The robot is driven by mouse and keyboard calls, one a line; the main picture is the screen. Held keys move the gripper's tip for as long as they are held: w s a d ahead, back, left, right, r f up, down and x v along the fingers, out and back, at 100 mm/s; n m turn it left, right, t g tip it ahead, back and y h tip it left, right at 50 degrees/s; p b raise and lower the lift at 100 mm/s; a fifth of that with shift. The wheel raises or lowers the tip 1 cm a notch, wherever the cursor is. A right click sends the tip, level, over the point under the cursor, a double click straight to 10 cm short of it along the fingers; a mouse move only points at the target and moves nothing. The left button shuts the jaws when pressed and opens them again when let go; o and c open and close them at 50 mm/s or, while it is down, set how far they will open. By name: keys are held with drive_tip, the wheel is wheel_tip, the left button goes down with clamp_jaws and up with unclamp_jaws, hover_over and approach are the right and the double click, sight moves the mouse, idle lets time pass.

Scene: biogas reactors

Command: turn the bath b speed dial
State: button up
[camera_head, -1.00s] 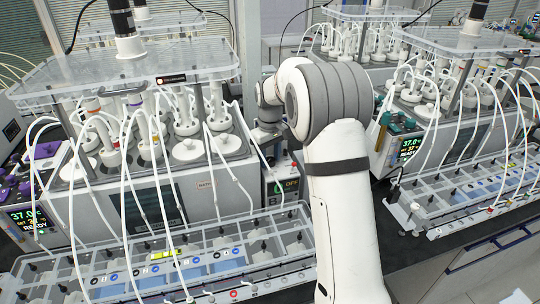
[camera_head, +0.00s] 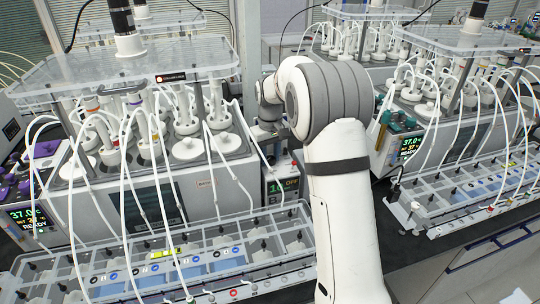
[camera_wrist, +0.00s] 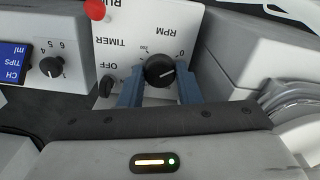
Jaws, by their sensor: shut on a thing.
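The speed dial (camera_wrist: 159,71) is a black round knob with a white pointer line, below the upside-down RPM label on a white panel (camera_wrist: 150,38) in the wrist view. My gripper (camera_wrist: 159,88) has its two blue-grey fingers on either side of the dial and is shut on it. In the head view, the drive unit's display (camera_head: 283,188) shows what looks like 16 and OFF, with a letter B under it. My arm hides part of that unit, and the dial and fingertips cannot be made out there.
Beside the dial sits a black timer knob (camera_wrist: 105,87) and a red button (camera_wrist: 95,9). Another unit with a numbered knob (camera_wrist: 50,67) is at the left. In the head view, a water bath (camera_head: 140,205) with tubes stands close left, and a clear tray (camera_head: 190,262) lies in front.

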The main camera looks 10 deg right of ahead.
sight(270, 158)
drive_tip(key=m, duration=0.5)
drive_tip(key=shift+b, duration=0.3)
drive_tip(key=shift+m, duration=2.3)
drive_tip(key=o, duration=0.7)
drive_tip(key=shift+r, duration=0.1)
wheel_tip(270, 158, up, 8)
drive_tip(key=shift+f+b, duration=0.15)
drive_tip(key=shift+b, duration=0.5)
